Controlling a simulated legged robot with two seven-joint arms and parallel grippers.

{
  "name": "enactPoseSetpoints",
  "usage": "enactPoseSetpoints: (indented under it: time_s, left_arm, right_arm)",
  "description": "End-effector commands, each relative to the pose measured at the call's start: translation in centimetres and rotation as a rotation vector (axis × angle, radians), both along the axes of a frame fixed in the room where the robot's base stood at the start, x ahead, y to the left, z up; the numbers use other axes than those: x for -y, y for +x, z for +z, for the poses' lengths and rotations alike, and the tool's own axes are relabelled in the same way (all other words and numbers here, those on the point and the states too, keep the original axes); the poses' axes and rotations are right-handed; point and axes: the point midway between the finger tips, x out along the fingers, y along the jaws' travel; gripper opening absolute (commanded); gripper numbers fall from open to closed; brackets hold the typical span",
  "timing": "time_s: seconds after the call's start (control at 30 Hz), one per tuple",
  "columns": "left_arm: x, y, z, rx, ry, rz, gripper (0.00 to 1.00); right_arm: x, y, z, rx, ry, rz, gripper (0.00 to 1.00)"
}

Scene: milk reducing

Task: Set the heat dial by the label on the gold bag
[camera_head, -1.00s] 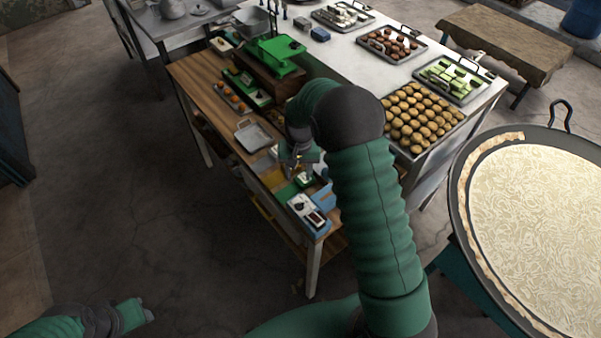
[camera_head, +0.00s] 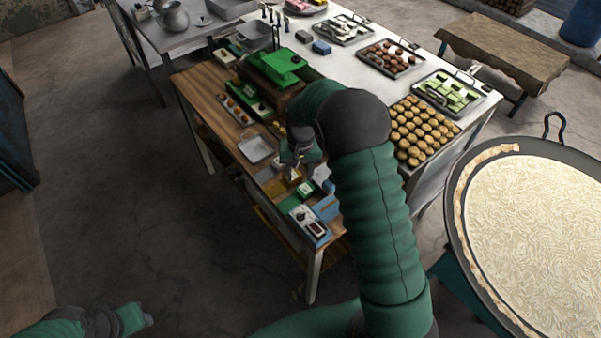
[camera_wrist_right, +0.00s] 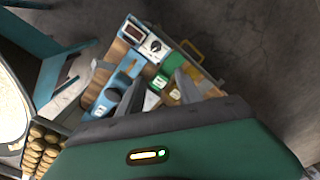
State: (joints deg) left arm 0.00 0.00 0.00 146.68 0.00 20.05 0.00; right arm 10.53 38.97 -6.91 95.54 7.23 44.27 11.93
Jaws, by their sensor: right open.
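The heat dial (camera_head: 303,215) is a dark knob on a white box at the near end of the wooden bench; it also shows in the right wrist view (camera_wrist_right: 154,46). A dark panel (camera_wrist_right: 132,33) sits beside it. A gold bag (camera_wrist_right: 174,96) with a small pale label lies by a green one (camera_wrist_right: 169,66) and a blue one (camera_wrist_right: 120,84); the label's writing is too small to read. My right gripper (camera_wrist_right: 160,92) is open and empty above these bags, apart from the dial. My left gripper (camera_head: 144,314) is low at the left, its jaws unclear.
A grey tray (camera_head: 256,149) and a green machine (camera_head: 278,66) stand farther along the bench. The white table (camera_head: 340,72) beside it holds several food trays. A large round pan (camera_head: 540,230) is at the right. Floor left of the bench is clear.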

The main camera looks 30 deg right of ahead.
Motion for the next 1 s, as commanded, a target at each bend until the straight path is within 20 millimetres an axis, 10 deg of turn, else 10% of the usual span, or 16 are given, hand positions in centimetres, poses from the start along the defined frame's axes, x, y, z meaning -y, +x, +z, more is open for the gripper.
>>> enactPoseSetpoints:
  time_s: [0.37,1.0]
  left_arm:
    - [0.0,0.0,-0.6,0.0,0.0,0.0,0.36]
    - [0.0,0.0,-4.8,0.0,0.0,0.0,0.36]
  right_arm:
    - [0.1,0.1,1.0,0.004,0.0,0.0,0.42]
    - [-0.2,-0.2,16.2,0.0,-0.002,-0.001,0.42]
